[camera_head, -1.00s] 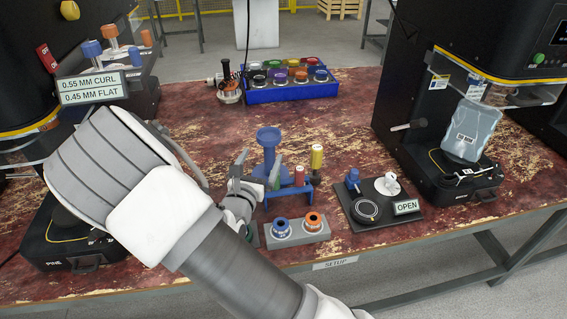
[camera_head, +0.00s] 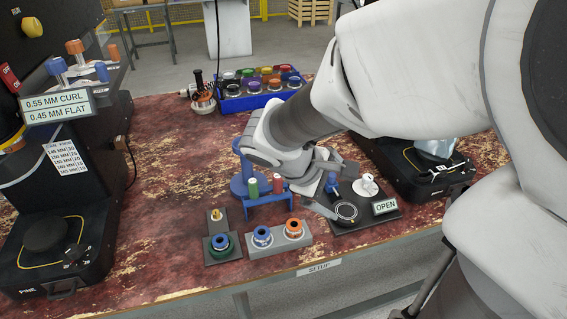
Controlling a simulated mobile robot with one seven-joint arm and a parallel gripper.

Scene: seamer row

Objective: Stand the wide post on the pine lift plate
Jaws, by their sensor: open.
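A blue post with a broad round foot (camera_head: 240,187) stands upright behind the small blue rack; my arm covers part of its right side. I take it to be the wide post. The left machine is marked PINE, and its round black lift plate (camera_head: 46,234) is bare. My gripper (camera_head: 335,189) is open over the black fixture board at the right, its fingers around or just above a blue knob (camera_head: 331,184); I cannot tell whether they touch it. It is well to the right of the blue post and far from the pine plate.
The blue rack (camera_head: 268,198) holds green and red pegs. Grey (camera_head: 280,238) and green (camera_head: 210,256) trays with rings stand in front. The fixture board (camera_head: 366,215) bears an OPEN sign. A blue crate (camera_head: 262,100) stands behind. Table between PINE and the trays is clear.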

